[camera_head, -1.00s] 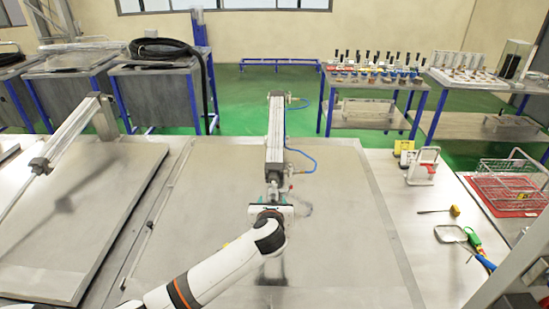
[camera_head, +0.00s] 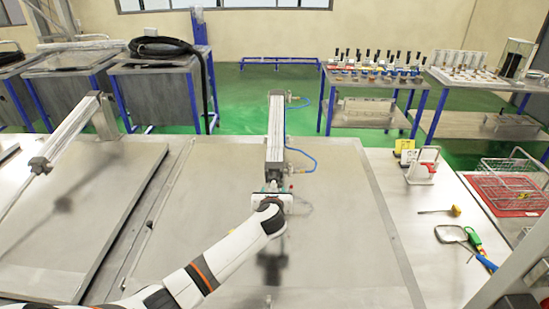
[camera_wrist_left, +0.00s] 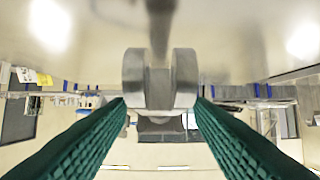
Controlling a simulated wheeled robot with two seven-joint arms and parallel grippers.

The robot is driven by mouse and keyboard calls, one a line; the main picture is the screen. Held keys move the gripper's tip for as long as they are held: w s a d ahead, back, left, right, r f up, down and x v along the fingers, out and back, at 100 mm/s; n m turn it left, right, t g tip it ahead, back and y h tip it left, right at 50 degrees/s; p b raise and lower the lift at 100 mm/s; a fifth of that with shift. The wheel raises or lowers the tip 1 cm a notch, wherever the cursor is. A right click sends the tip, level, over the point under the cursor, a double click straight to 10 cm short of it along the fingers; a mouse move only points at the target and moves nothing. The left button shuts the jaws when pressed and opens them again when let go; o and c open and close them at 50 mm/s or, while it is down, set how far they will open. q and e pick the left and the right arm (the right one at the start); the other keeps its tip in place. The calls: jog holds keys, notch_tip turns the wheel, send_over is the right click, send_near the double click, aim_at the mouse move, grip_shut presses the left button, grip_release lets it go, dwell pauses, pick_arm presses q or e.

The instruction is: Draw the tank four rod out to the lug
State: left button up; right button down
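The tank four cylinder (camera_head: 275,125) stands over the middle lid, with blue hoses at its side. Its rod end is mostly hidden behind my left gripper (camera_head: 270,188) in the head view. In the left wrist view, a grey forked rod end (camera_wrist_left: 160,82) lies between the green fingertips of my left gripper (camera_wrist_left: 160,100). The fingers are spread to about the fork's width; a firm grip is not evident. A small dark fitting (camera_head: 268,299), possibly the lug, shows at the lid's near end. My right gripper is not in view.
The middle lid (camera_head: 340,240) is flat and mostly bare. Another cylinder (camera_head: 70,130) leans over the left lid (camera_head: 70,235).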

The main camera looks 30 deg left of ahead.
pick_arm(q)
jog(key=c, duration=0.9)
jog(key=shift+s+d+f, duration=0.1)
jog(key=shift+s+f, duration=0.1)
